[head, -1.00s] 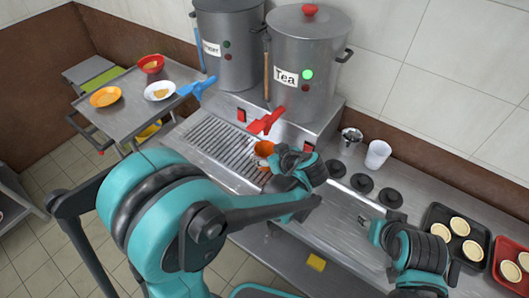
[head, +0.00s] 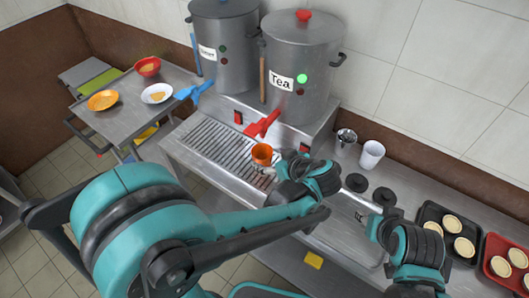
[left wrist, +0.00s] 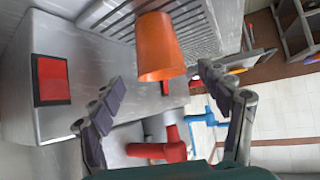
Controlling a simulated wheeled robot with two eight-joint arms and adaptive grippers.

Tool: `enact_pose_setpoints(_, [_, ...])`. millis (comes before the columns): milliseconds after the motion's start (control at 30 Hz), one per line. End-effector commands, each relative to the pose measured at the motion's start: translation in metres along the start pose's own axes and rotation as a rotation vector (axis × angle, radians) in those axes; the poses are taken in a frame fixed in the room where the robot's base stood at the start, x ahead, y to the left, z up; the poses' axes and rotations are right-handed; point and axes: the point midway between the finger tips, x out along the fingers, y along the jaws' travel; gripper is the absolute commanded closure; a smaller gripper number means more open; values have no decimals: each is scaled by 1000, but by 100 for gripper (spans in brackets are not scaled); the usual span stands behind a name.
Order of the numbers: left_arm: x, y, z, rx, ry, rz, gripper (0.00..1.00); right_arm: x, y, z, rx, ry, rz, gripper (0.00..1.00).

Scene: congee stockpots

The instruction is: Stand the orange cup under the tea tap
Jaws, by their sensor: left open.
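The orange cup (head: 262,155) stands upright on the slotted drip grate, at its right part. It also shows in the left wrist view (left wrist: 160,47). The red tea tap (head: 264,124) sticks out from the base below the pot marked Tea (head: 300,65); in the head view the cup appears just in front of the tap. In the left wrist view the tap (left wrist: 170,150) lies below the cup. My left gripper (left wrist: 158,82) is open, its fingers apart on either side of the view, and the cup is beyond them. My right gripper (head: 375,228) shows only partly; its fingers are unclear.
A second pot with a blue tap (head: 196,91) stands at the left. A white cup (head: 371,155), a metal cup (head: 346,138) and black discs (head: 383,196) are right of the grate. Trays of pale rounds (head: 452,236) lie far right. A cart (head: 128,112) holds bowls.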

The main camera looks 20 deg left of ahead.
Motion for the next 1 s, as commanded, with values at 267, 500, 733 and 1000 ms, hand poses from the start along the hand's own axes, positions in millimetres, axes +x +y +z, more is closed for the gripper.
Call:
enact_pose_setpoints(267, [-50, 1, -1, 1, 0, 2, 23, -14, 0, -10, 0, 0, 0, 60])
enact_pose_setpoints(500, [-49, -21, -7, 88, -81, 7, 23, -15, 0, -11, 0, 0, 0, 60])
enact_pose_setpoints(733, [-39, -93, -10, 375, -332, 187, 23, -15, 0, -11, 0, 0, 0, 60])
enact_pose_setpoints(1000, [-55, -138, -6, 551, -338, 496, 23, -15, 0, -11, 0, 0, 0, 60])
